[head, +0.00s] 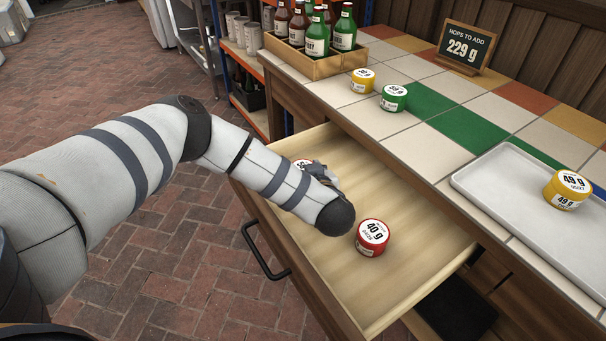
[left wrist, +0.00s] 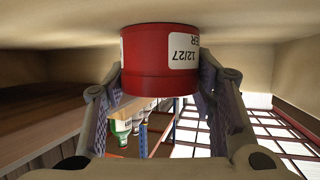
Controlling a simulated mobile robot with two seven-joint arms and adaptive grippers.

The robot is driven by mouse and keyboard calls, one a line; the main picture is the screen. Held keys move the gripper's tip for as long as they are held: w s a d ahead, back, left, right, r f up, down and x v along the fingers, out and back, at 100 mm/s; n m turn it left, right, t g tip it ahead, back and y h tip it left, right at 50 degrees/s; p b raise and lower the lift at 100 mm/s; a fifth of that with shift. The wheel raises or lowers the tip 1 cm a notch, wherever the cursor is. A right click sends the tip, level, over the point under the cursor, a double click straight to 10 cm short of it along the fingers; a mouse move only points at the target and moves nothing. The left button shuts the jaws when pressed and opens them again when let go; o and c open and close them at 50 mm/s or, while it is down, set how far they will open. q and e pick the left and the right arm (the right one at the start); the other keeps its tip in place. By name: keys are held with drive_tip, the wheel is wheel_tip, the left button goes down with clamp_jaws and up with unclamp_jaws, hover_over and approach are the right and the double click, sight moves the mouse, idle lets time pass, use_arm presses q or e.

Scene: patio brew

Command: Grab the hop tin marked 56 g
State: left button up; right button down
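In the head view my left gripper (head: 322,172) reaches down into the open drawer at a tin (head: 302,163). Only part of that tin's white lid label shows, with a figure like a 5; the rest is hidden by my gripper. In the left wrist view, which is upside down, this tin (left wrist: 160,70) is red, marked 12/27, and rests on the drawer floor. My left fingers (left wrist: 160,85) stand on both sides of it, very close; I cannot tell whether they press on it. My right gripper is not in view.
A red tin marked 40 g (head: 372,238) lies in the drawer (head: 411,280). On the counter are a yellow tin (head: 362,80), a green tin (head: 393,97), a tray (head: 500,185) with a yellow 49 g tin (head: 567,190), a bottle crate (head: 313,66) and a 229 g sign (head: 466,48).

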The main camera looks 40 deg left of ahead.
use_arm(q)
drive_tip(key=c, duration=0.3)
